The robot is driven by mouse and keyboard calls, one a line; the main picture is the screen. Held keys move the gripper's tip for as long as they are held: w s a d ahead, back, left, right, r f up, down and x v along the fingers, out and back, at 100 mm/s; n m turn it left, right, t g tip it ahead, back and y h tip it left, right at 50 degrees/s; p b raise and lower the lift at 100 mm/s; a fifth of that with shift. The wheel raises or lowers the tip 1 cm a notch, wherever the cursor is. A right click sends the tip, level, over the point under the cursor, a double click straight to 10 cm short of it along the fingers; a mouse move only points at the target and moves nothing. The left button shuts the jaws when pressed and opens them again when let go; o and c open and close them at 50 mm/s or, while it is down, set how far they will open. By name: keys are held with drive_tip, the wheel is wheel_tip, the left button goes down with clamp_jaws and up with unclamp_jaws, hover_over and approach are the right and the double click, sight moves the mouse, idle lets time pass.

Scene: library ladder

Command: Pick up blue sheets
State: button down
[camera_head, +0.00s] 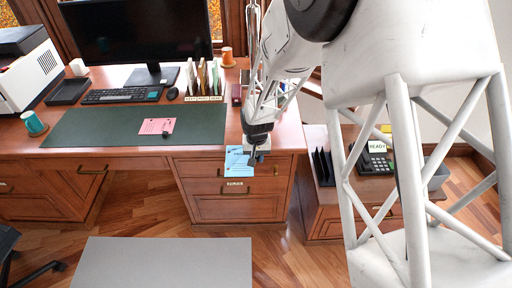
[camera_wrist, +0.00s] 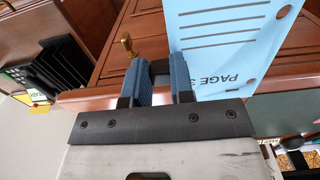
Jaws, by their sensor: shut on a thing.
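The blue sheets (camera_head: 238,160) hang in front of the desk's right drawers in the head view. In the wrist view the blue sheet (camera_wrist: 230,45) shows black lines and the print "PAGE 3", with a hole near one corner. My gripper (camera_head: 254,157) is just beyond the desk's front edge. How many sheets are held, I cannot tell.
The desk (camera_head: 150,150) carries a green mat (camera_head: 100,128) with a pink sheet (camera_head: 157,126), a keyboard (camera_head: 120,95), a monitor (camera_head: 140,35), upright files (camera_head: 203,80) and a printer (camera_head: 25,65). A side cabinet (camera_head: 325,217) with a phone (camera_head: 376,163) stands right. The floor in front holds a grey mat (camera_head: 160,262).

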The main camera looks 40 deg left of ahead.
drive_tip(key=s+d, duration=0.9)
drive_tip(key=shift+s+d, duration=0.25)
drive_tip(key=shift+s+d, duration=0.1)
drive_tip(key=shift+s, duration=0.05)
idle(0.6)
drive_tip(key=s+d, duration=0.4)
drive_tip(key=shift+s+d+r, duration=0.2)
drive_tip(key=shift+s+d, duration=0.1)
drive_tip(key=shift+s, duration=0.05)
idle(1.3)
drive_tip(key=shift+a, duration=0.1)
wheel_tip(320, 180, up, 2)
hover_over(233, 175)
drive_tip(key=w+a+r, duration=0.2)
drive_tip(key=a, duration=1.2)
drive_tip(key=shift+r, duration=0.15)
